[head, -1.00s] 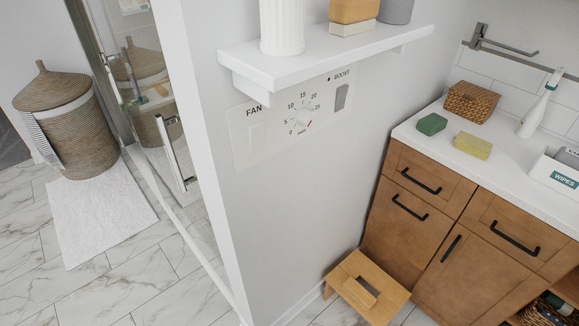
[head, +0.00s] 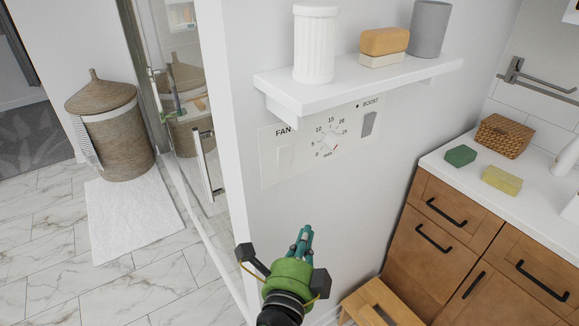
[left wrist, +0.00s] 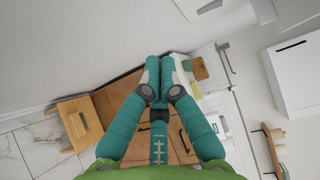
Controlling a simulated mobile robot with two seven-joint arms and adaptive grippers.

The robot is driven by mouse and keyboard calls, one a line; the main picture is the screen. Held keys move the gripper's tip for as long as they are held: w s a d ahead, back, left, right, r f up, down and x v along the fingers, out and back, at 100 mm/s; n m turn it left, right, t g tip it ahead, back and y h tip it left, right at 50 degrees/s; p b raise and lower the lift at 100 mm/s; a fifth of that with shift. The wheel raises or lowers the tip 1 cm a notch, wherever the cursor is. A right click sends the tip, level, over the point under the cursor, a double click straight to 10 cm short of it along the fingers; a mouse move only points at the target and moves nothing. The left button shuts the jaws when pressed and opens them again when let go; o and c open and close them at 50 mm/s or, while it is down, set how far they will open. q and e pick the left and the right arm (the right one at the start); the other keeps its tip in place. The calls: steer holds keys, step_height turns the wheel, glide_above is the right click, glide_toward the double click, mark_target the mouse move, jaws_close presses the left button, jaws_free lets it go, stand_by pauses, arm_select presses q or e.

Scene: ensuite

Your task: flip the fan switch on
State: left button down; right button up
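The white wall plate (head: 268,170) is on the wall below the shelf. Its fan switch (head: 284,158) is a pale rocker under the word FAN, at the left end. Which way the rocker is tilted I cannot tell. My left gripper (head: 306,232), green with teal fingers, is below the plate and apart from it, pointing upward. In the left wrist view its fingertips (left wrist: 158,62) are together with nothing between them. The plate cannot be made out in that view. My right gripper is not in view.
The plate also has a timer dial (head: 331,140) and a grey boost switch (head: 369,123). A white shelf (head: 350,88) with a fluted cup, soap and a grey tumbler juts out above. A wooden cabinet (head: 440,215) and stool (head: 380,300) stand right. A glass shower door is left.

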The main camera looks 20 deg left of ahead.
arm_select(q)
steer(key=s+a+r+t+y, duration=0.1)
steer(key=s+r, duration=0.2)
steer(key=r, duration=0.5)
steer(key=shift+a+r+t, duration=0.25)
steer(key=shift+a+t, duration=0.15)
steer(key=p, duration=0.3)
glide_toward(290, 161)
steer(key=w+d+r, duration=0.3)
steer(key=r, duration=0.1)
steer(key=w+a, duration=0.1)
steer(key=w+a+p, duration=0.1)
steer(key=a, duration=0.1)
steer(key=shift+w+r, duration=0.15)
steer(key=shift+w, duration=0.15)
steer(key=shift+d, duration=0.1)
